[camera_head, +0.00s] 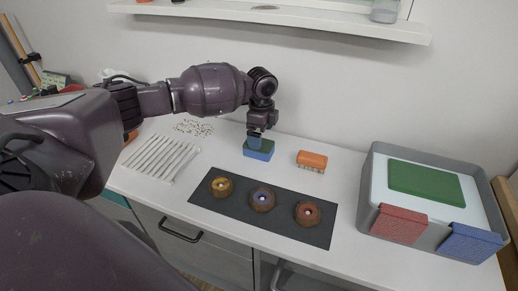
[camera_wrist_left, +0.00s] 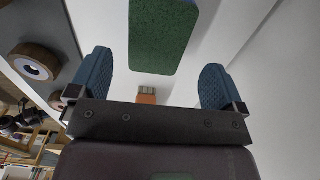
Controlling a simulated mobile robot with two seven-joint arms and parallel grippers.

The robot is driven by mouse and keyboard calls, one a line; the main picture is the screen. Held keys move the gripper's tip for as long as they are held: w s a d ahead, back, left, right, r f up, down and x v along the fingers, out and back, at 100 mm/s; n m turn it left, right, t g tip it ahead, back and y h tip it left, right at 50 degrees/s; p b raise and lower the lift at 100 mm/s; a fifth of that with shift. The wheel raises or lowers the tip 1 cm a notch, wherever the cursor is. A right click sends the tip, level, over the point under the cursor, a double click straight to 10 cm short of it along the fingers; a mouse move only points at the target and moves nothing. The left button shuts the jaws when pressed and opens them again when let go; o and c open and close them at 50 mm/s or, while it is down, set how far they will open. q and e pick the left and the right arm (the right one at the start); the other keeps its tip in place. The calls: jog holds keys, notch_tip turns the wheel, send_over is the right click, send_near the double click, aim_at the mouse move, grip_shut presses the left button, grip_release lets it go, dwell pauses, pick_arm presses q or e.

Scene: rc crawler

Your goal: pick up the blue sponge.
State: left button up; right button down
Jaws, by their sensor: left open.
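The blue sponge (camera_head: 260,155), a block with a green top layer, lies on the white table in the head view. In the left wrist view its green top (camera_wrist_left: 160,38) fills the upper middle, with a thin blue edge on its right. My left gripper (camera_head: 256,138) is directly over the sponge in the head view, pointing down, and hides part of its top. In the left wrist view the two blue ridged fingers (camera_wrist_left: 157,70) are spread wide, with nothing between them. I cannot tell the exact height gap. My right gripper is in neither view.
An orange brush (camera_head: 312,158) lies right of the sponge. A dark mat (camera_head: 232,210) with three round pieces is in front. White sticks (camera_head: 160,158) lie left. A grey tray (camera_head: 374,180) with a green pad stands right. A shelf (camera_head: 300,17) hangs on the wall.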

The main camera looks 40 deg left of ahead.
pick_arm(q)
notch_tip(320, 180, down, 5)
jog(key=shift+s+d+r, duration=0.1)
jog(key=shift+s, duration=0.05)
jog(key=c, duration=1)
